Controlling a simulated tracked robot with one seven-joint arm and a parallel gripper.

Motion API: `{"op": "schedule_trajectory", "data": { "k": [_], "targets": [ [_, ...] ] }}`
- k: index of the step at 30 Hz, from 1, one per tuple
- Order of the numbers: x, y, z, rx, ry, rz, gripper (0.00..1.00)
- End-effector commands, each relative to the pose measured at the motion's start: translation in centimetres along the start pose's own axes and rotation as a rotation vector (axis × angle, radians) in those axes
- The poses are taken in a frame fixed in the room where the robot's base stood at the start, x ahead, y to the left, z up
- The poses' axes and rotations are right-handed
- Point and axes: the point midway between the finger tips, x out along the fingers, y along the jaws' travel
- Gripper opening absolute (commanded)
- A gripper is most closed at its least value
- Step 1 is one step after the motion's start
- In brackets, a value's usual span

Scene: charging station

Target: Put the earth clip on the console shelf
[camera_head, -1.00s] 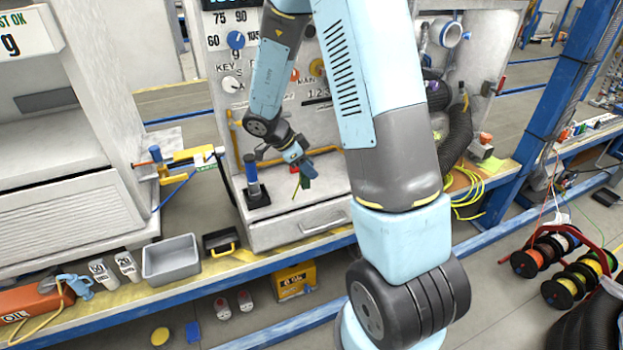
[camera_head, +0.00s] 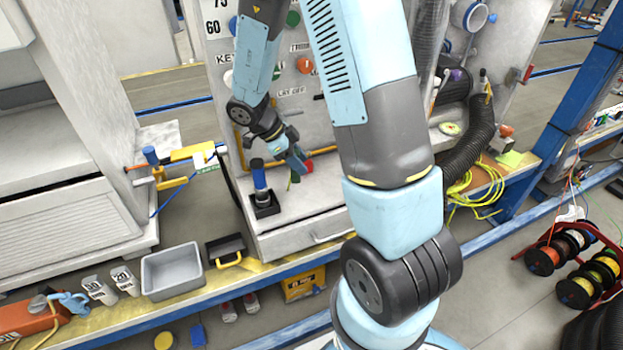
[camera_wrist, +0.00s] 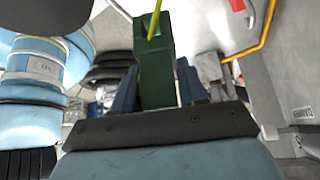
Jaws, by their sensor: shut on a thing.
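My gripper (camera_head: 297,167) is shut on the earth clip, a dark green block with a yellow-green strip or lead. In the wrist view the earth clip (camera_wrist: 154,72) stands between the two blue fingers. In the head view only a small green part of it (camera_head: 294,178) shows below the fingers. The console shelf (camera_head: 315,198) is the pale ledge at the console's foot, and my gripper is over it near the back. I cannot tell whether the clip touches the shelf.
A blue-handled tool (camera_head: 260,180) stands in a black holder on the shelf, left of my gripper. A small red thing (camera_head: 308,166) is just right of the fingers. A yellow rail (camera_head: 236,138) runs along the console face. The shelf's front right is clear.

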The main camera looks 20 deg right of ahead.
Motion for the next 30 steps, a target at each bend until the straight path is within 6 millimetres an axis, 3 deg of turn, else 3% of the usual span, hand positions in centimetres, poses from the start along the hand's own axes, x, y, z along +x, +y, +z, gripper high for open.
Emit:
{"op": "schedule_trajectory", "data": {
  "k": [7,14,24,30],
  "targets": [
    [3.5,-0.2,1.4,0.013,0.001,0.01,0.1],
    [4.6,-0.3,1.9,0.017,-0.001,0.011,0.1],
    [7.7,-0.3,3.8,0.017,0.001,0.012,0.1],
    [7.8,-0.3,3.9,0.018,-0.001,0.011,0.1]
  ]
}}
